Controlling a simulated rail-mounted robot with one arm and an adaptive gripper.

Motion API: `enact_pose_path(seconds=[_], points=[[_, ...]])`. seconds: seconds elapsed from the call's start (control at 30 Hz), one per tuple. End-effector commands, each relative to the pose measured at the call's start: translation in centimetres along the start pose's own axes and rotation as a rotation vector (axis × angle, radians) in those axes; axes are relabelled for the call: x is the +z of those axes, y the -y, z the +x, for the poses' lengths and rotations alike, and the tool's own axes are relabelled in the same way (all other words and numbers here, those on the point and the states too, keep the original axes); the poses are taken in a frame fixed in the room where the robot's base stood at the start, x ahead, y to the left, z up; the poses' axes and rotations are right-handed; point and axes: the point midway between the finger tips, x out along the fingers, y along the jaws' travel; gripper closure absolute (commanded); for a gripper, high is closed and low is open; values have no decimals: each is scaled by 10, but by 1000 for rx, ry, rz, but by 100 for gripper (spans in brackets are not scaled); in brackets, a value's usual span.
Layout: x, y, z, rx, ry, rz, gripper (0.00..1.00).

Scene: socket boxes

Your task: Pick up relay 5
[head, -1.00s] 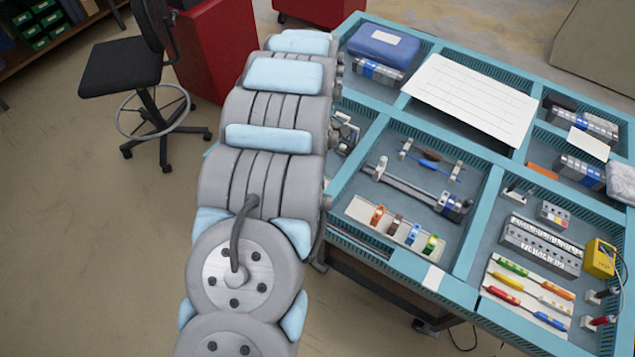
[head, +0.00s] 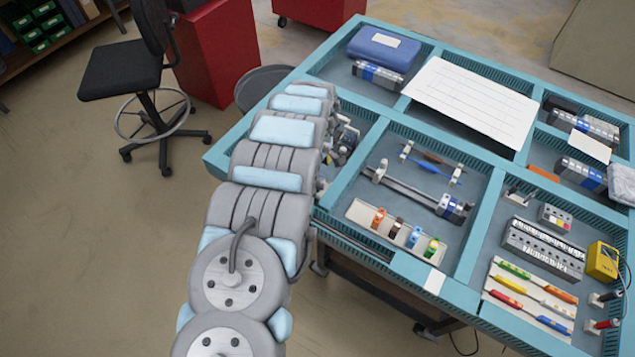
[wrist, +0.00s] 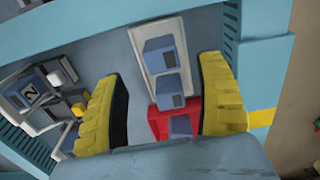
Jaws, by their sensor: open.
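My gripper (wrist: 160,72) is open in the wrist view, with one yellow ribbed finger on the left and one on the right. Between the fingers are several blue-grey blocks that look like relays: an upper one (wrist: 159,54), a middle one (wrist: 170,92) and a lower one (wrist: 181,126). The upper block sits on a white strip (wrist: 143,68), and the lower ones are by a red piece (wrist: 192,108). No number is readable on these blocks, so I cannot tell which is relay 5. In the head view my arm hides most of the gripper.
Grey devices, one marked 2 (wrist: 30,94), lie left of the fingers. A blue compartment wall (wrist: 270,62) stands close on the right. In the head view, the blue divided table (head: 405,264) holds tools, rails and a white sheet (head: 470,102). A chair (head: 120,72) stands left.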

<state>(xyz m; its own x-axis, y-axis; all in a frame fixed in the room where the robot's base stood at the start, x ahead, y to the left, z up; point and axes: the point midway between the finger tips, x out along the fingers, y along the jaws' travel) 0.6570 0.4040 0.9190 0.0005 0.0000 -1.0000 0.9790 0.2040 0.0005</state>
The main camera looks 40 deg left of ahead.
Motion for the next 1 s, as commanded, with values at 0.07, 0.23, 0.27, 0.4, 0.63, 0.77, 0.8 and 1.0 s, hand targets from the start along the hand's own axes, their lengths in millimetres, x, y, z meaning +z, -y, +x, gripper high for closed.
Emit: enact_pose_path(seconds=[0.07,0.23,0.27,0.4,0.63,0.77,0.8,1.0], points=[[0,0,2,-1,0,0,28],[1,2,14,-2,1,-1,28],[1,2,16,-2,1,0,28],[1,2,28,1,0,-1,28],[2,3,46,0,0,0,28],[2,3,51,-1,0,0,28],[2,3,51,-2,0,-1,28],[2,3,51,-1,0,-1,28]])
